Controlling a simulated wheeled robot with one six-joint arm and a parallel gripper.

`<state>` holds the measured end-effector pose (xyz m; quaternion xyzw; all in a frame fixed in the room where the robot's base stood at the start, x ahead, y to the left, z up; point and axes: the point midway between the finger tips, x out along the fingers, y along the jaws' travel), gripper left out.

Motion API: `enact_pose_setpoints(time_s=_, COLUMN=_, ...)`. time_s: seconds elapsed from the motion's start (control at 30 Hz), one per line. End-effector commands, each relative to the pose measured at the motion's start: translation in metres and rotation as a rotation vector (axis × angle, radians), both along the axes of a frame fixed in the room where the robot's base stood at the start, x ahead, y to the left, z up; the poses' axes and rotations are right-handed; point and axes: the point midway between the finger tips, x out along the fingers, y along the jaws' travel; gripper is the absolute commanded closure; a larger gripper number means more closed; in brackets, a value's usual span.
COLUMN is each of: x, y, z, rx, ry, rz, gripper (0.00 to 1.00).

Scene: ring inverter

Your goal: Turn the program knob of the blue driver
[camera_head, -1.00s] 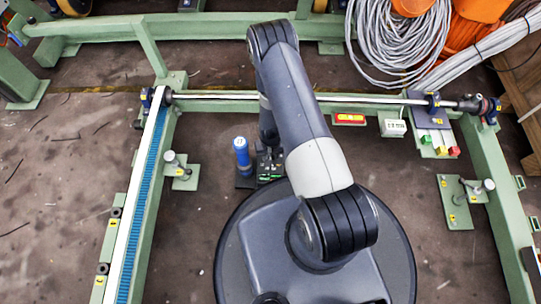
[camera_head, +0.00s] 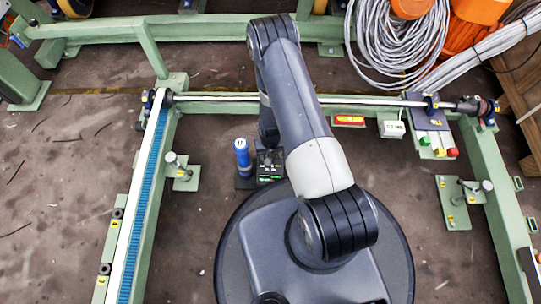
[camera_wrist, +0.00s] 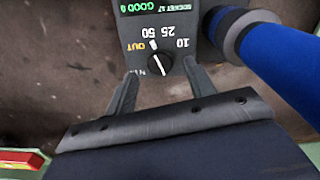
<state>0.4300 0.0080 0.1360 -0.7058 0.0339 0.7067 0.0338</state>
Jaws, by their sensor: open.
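In the wrist view the program knob (camera_wrist: 160,64) is a round black dial with a white pointer mark, on a dark grey panel (camera_wrist: 190,28) marked 10, 25, 50 and OUT. A green display above it reads "GOOD". The blue driver (camera_wrist: 275,55) lies to the right of the panel in that view. In the head view the blue driver (camera_head: 242,156) stands upright beside the small dark panel box (camera_head: 268,172). My gripper (camera_wrist: 159,82) is open, with its two fingers at either side just below the knob. My arm hides most of the gripper in the head view.
A green frame with a blue toothed belt (camera_head: 143,205) runs at the left. A long metal rod (camera_head: 300,97) crosses behind. A red-and-yellow labelled part (camera_head: 349,120) and coloured buttons (camera_head: 438,146) are at the right. Grey cable coils (camera_head: 400,45) lie at the back.

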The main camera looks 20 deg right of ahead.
Motion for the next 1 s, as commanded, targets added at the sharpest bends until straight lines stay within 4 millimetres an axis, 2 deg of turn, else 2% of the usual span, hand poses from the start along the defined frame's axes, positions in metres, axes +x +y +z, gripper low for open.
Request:
enact_pose_setpoints(time_s=0.03, x=0.001, y=0.0, z=0.017, rx=0.0, ry=-0.002, rz=0.0, gripper=0.48)
enact_pose_setpoints(time_s=0.2, x=0.001, y=0.0, z=0.052, rx=0.0, ry=-0.002, rz=0.0, gripper=0.48)
enact_pose_setpoints(time_s=0.4, x=0.0, y=0.0, z=0.078, rx=0.0, ry=0.0, rz=0.001, gripper=0.48)
enact_pose_setpoints(time_s=0.53, x=0.0, y=0.0, z=0.084, rx=0.0, ry=0.001, rz=0.001, gripper=0.48)
enact_pose_setpoints(time_s=0.83, x=0.0, y=0.0, z=0.084, rx=0.0, ry=0.001, rz=0.001, gripper=0.48)
enact_pose_setpoints(time_s=1.0, x=0.0, y=0.0, z=0.074, rx=0.0, ry=0.001, rz=0.0, gripper=0.48)
